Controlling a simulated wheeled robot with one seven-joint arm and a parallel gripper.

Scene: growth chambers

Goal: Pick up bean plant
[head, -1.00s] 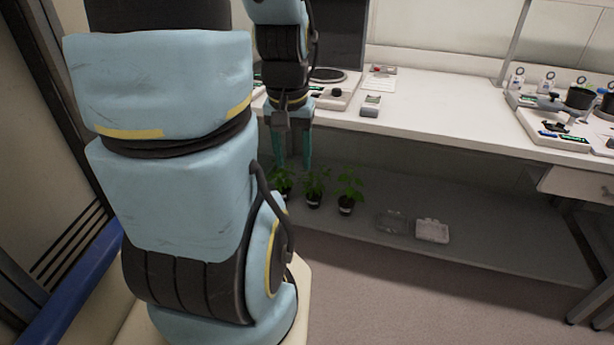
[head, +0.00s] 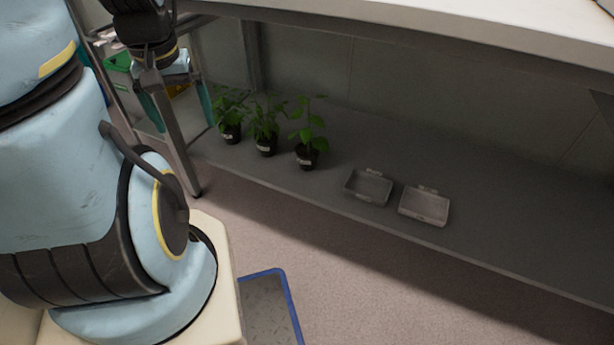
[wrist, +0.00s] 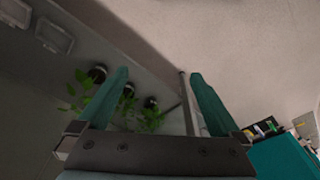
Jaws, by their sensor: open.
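Three potted bean plants stand in a row on the grey lower shelf: a left one (head: 229,128), a middle one (head: 266,135) and a right one (head: 307,148), each in a small black pot with a pale label. My gripper (head: 180,108) hangs to the left of the plants, pointing down, beside the shelf's left end. Its teal fingers are apart with nothing held. In the wrist view the gripper (wrist: 160,88) is open, and the plants show beyond and beside the left finger, with leaves partly hidden behind it.
Two empty shallow trays, one darker (head: 368,188) and one paler (head: 424,206), lie right of the plants on the shelf (head: 330,195). The white bench top (head: 450,25) overhangs it. A table leg (head: 178,150) stands near my gripper. A blue-edged platform (head: 268,305) lies below.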

